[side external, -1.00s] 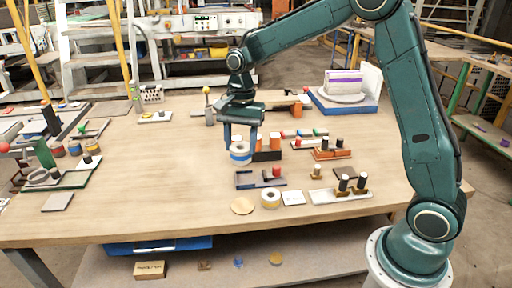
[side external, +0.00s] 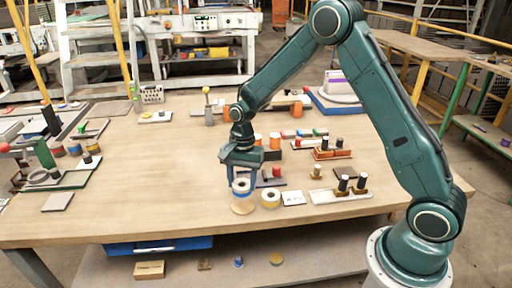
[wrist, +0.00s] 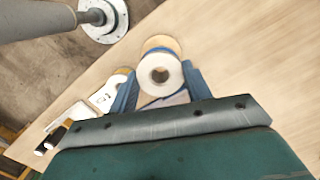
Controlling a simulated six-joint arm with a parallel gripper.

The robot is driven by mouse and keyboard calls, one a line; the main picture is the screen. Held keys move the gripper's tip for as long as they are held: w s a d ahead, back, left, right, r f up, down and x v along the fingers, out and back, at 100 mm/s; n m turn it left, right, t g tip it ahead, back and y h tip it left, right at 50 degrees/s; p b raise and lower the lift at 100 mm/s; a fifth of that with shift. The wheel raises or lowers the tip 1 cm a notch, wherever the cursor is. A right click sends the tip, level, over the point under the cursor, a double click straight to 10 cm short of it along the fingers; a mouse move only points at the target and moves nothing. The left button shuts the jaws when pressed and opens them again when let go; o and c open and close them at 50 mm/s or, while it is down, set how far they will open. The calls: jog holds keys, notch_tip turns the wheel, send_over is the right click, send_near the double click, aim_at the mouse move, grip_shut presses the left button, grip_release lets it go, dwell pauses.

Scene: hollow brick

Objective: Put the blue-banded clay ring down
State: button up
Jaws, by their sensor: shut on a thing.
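The blue-banded clay ring (side external: 241,187) is pale with a blue band and a dark central hole. My gripper (side external: 241,183) is shut on it, with one finger on each side. In the side view it is low over the front of the bench, just above and behind a round tan disc (side external: 243,208). I cannot tell whether the ring touches anything below. In the wrist view the ring (wrist: 160,76) sits between the two blue-grey fingers, its hole facing the camera. A tan edge shows just beyond it.
A cream ring (side external: 270,198) stands close to the right of the held ring. A white card (side external: 292,198) lies right of that, then a pale board with dark pegs (side external: 340,194). A dark tray with a red peg (side external: 270,177) is behind.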

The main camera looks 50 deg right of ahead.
aim_at(244, 180)
jog(key=shift+f, duration=2.1)
jog(key=shift+f, duration=0.15)
jog(key=o, duration=1)
jog(key=shift+o, duration=0.2)
jog(key=r, duration=0.4)
jog(key=d+r, duration=0.1)
jog(key=r, duration=0.7)
jog(key=shift+w+d+r, duration=0.1)
jog(key=shift+w+d, duration=0.1)
jog(key=shift+w, duration=0.1)
jog(key=shift+r, duration=0.15)
